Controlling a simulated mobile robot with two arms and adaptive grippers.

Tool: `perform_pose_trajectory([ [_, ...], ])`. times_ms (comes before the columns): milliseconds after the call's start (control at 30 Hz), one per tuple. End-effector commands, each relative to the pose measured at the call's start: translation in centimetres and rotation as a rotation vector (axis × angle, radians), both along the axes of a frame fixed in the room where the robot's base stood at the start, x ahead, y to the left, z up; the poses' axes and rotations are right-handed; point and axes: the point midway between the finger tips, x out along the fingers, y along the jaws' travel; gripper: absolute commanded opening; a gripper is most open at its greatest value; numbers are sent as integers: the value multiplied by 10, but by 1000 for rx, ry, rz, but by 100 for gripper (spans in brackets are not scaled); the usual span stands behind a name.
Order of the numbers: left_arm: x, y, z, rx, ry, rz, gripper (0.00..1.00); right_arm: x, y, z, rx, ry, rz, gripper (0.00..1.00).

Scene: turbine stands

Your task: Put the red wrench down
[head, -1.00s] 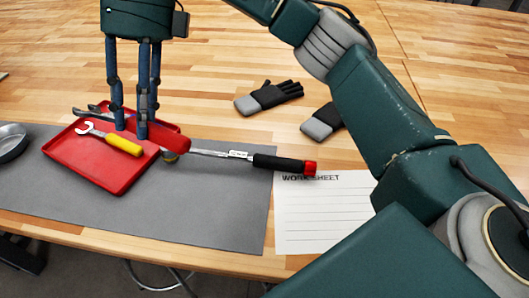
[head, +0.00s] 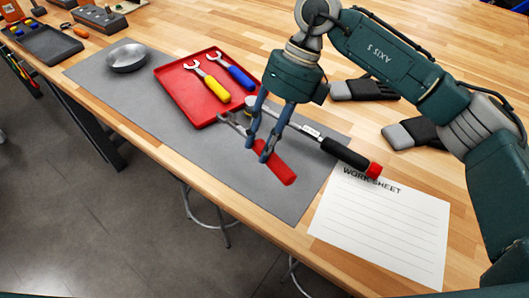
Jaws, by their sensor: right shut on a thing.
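The red wrench (head: 277,169) has a red handle and a metal head pointing left toward the tray. My right gripper (head: 258,152) comes down from above with its fingers closed around the handle near the head. The wrench is over the grey mat (head: 180,158), in front of the red tray (head: 171,82) and beside the torque wrench. I cannot tell whether it touches the mat. A yellow-handled wrench (head: 215,90) and a blue-handled wrench (head: 239,76) lie in the tray. My left gripper is not in view.
A torque wrench (head: 345,153) with a black grip and red end lies right of the red wrench. A metal bowl (head: 127,57) sits on the mat's far left. A worksheet (head: 385,225) and gloves (head: 365,90) are at right. The mat's front part is clear.

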Motion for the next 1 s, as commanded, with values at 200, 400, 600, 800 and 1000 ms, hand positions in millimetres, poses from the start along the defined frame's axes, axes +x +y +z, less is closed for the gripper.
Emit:
perform_pose_trajectory([
  [200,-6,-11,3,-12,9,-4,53,0,0,-15,1,0,0,0],
  [400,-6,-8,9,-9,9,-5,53,0,0,-44,1,3,-1,0],
  [600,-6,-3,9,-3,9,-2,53,1,0,-52,3,-2,0,0],
  [800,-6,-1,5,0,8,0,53,0,0,-55,1,-2,0,0],
  [1000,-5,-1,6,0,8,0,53,0,0,-56,1,-1,0,51],
])
